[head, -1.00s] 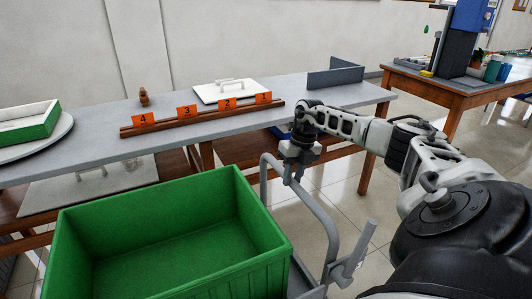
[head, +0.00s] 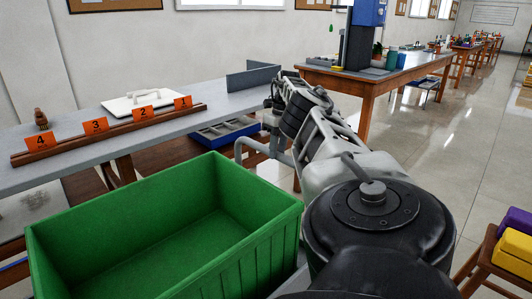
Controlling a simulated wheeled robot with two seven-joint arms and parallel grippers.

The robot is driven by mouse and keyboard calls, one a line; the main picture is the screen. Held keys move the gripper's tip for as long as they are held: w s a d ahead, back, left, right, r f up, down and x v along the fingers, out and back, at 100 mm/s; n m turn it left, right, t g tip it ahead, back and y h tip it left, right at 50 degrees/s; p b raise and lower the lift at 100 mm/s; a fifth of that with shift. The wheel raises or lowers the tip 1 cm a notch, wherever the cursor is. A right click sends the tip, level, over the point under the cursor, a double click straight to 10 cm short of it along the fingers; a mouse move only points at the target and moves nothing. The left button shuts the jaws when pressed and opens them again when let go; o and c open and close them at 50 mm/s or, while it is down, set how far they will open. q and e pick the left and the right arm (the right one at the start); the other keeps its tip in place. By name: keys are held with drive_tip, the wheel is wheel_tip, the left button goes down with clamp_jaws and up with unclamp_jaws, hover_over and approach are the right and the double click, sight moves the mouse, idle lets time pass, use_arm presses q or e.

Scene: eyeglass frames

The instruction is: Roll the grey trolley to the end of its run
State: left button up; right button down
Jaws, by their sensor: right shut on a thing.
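The grey trolley carries a big green crate (head: 165,225), which hides most of it. The trolley's bent grey tube handle (head: 246,142) shows behind the crate's far right corner, beside the grey bench. My right gripper (head: 273,128) is at this handle and shut on it. My own arm partly covers the grip, so the fingertips are hard to see. The trolley's wheels and any end of its run are hidden. My left gripper is not in view.
The grey bench (head: 80,160) bears a numbered rail (head: 110,135), a white lidded panel (head: 138,101) and a grey upright divider (head: 253,78). A blue tray (head: 224,132) lies below it. A wooden table (head: 372,78) stands beyond.

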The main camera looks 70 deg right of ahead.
drive_tip(key=shift+w, duration=0.15)
drive_tip(key=c, duration=1.2)
unclamp_jaws()
drive_tip(key=shift+c, duration=0.2)
